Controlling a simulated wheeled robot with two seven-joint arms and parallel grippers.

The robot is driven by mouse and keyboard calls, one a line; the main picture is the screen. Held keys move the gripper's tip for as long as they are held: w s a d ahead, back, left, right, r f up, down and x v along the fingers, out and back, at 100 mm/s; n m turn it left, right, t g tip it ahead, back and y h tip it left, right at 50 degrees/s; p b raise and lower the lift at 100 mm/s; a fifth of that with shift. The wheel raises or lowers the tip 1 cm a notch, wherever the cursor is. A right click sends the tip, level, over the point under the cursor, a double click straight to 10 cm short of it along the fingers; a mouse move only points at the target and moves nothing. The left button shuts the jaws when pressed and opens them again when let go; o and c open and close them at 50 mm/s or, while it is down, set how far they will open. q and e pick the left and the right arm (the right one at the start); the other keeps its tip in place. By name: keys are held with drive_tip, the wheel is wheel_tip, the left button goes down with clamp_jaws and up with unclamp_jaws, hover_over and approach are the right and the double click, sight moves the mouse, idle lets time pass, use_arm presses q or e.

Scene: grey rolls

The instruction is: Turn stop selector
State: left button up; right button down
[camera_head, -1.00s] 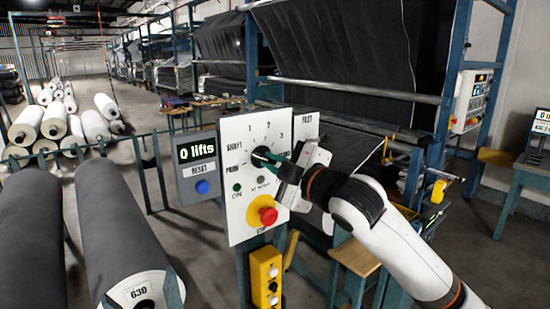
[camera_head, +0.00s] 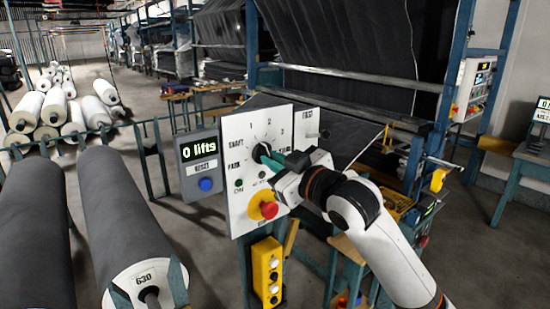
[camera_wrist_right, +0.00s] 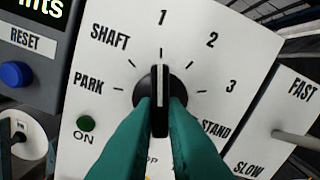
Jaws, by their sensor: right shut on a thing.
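The black selector knob (camera_wrist_right: 152,92) sits on a white panel (camera_wrist_right: 245,50), with PARK, SHAFT, 1, 2, 3 and STAND printed around it. The knob's white line points up at the 1. In the head view the knob (camera_head: 262,152) is partly covered by my right gripper (camera_head: 272,158). The green fingers of the right gripper (camera_wrist_right: 160,112) are shut on the knob, one on each side. They hide part of the lettering below the knob. My left gripper is in neither view.
Left of the panel is a grey box with a "0 lifts" display (camera_head: 198,149) and a blue RESET button (camera_wrist_right: 15,74). Below the knob is a red mushroom button (camera_head: 268,210). A FAST/SLOW lever (camera_wrist_right: 296,138) stands at right. Large grey rolls (camera_head: 125,220) lie at left.

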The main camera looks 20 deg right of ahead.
idle(0.5)
drive_tip(key=c, duration=1.5)
unclamp_jaws()
drive_tip(key=shift+s, duration=0.1)
drive_tip(key=b+v, duration=0.4)
drive_tip(key=v, duration=0.7)
drive_tip(key=shift+s+d, duration=0.15)
drive_tip(key=shift+s, duration=0.25)
